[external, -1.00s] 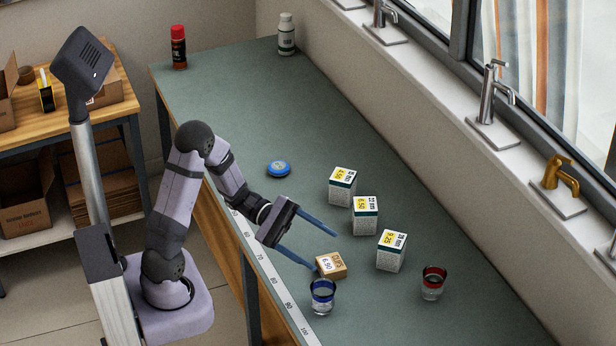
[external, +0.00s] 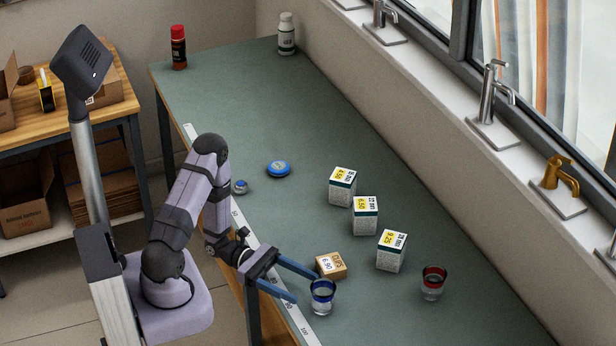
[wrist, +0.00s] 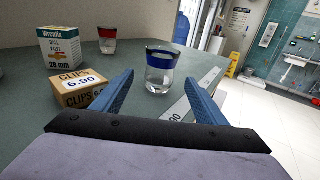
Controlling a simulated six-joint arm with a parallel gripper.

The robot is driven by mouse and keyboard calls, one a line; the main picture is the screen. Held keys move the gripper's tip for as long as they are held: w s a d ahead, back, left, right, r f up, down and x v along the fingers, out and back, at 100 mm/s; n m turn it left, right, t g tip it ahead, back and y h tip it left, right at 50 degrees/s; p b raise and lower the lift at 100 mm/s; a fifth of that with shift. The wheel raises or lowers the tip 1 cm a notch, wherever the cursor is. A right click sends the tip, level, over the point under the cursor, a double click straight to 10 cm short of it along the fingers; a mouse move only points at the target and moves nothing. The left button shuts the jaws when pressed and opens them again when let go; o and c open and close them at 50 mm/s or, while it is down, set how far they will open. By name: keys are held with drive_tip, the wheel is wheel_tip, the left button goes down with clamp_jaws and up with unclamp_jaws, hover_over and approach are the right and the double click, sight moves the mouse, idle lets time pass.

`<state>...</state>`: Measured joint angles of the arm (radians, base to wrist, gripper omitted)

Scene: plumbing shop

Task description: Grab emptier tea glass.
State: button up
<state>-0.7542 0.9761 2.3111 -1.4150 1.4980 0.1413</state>
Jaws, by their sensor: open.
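A clear glass with a blue band (external: 322,298) stands upright near the front edge of the bench; the wrist view shows it too (wrist: 160,74), straight ahead between the fingertips. A clear glass with a red band (external: 433,285) stands farther right; it is in the wrist view (wrist: 107,41), behind and to the left. Both look clear, and I cannot tell the liquid levels for sure. My gripper (external: 307,287) is open and empty, low over the bench edge, its fingers pointing at the blue-banded glass. The glass appears just beyond the fingertips; contact is not clear.
A cardboard clips box (external: 331,265) sits close beside the blue-banded glass, near one finger. Several white boxes (external: 391,251) stand behind it. A blue round disc (external: 279,168) lies farther back. A measuring strip (external: 265,258) runs along the front edge. The far bench is mostly clear.

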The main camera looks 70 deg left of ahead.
sight(323, 299)
drive_tip(key=shift+w+d, duration=0.25)
drive_tip(key=shift+d, duration=0.1)
drive_tip(key=shift+w+d+r+p, duration=0.15)
drive_tip(key=shift+w+d+p, duration=0.05)
drive_tip(key=shift+d+p, duration=0.2)
drive_tip(key=p+x, duration=0.1)
drive_tip(key=x, duration=0.1)
drive_tip(key=shift+w+d+r, duration=0.1)
drive_tip(key=shift+w+d, duration=0.1)
drive_tip(key=shift+d, duration=0.15)
drive_tip(key=shift+p+x, duration=0.35)
drive_tip(key=shift+x, duration=0.4)
drive_tip(key=shift+c, duration=0.5)
drive_tip(key=c, duration=1.1)
